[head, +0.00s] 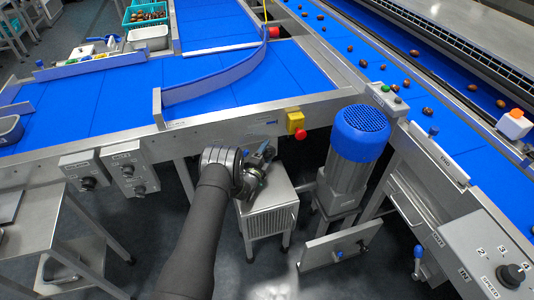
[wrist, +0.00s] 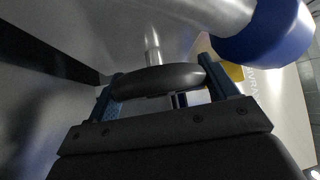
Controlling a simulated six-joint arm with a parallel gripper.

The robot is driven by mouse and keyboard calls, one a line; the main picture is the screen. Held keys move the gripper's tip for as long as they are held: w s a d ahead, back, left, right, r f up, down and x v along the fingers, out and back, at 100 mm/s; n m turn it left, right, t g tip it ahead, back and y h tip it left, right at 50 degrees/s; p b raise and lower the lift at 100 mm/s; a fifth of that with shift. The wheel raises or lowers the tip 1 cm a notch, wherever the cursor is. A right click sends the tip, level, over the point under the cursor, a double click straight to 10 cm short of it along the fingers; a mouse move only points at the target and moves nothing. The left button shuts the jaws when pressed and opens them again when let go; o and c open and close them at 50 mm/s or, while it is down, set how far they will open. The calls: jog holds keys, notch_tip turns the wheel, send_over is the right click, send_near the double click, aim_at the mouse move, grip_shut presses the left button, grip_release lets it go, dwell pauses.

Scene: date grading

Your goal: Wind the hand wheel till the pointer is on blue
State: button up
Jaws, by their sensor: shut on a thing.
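My gripper (wrist: 165,76) is shut on a dark, rounded hand wheel (wrist: 155,83) in the wrist view, with one blue-padded finger at each side of it. The wheel shows nearly edge-on, on a bright metal shaft (wrist: 152,45). A yellow patch (wrist: 236,72) shows behind the right finger; I cannot tell whether it belongs to a scale. I see no pointer or blue mark clearly. In the head view my gripper (head: 262,153) is below the conveyor's front rail, above a grey cabinet (head: 267,200), and the wheel cannot be made out.
A blue-capped motor (head: 359,135) stands right of my gripper. A red button on a yellow box (head: 296,121) is on the rail just above. Knob boxes (head: 128,168) hang at left. In the wrist view a blue-ended metal cylinder (wrist: 262,35) is close at upper right.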

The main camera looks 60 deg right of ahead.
aim_at(265, 156)
jog(key=shift+n, duration=0.3)
jog(key=o, duration=1)
jog(key=shift+c, duration=0.2)
jog(key=shift+s+a+f, duration=0.1)
jog(key=shift+a+f, duration=0.15)
jog(key=shift+a, duration=1)
jog(key=shift+w+a+f, duration=0.1)
jog(key=shift+a+f, duration=0.1)
jog(key=shift+a, duration=1)
jog(key=shift+s+a+f, duration=0.1)
jog(key=shift+a+f, duration=0.15)
jog(key=shift+a, duration=1)
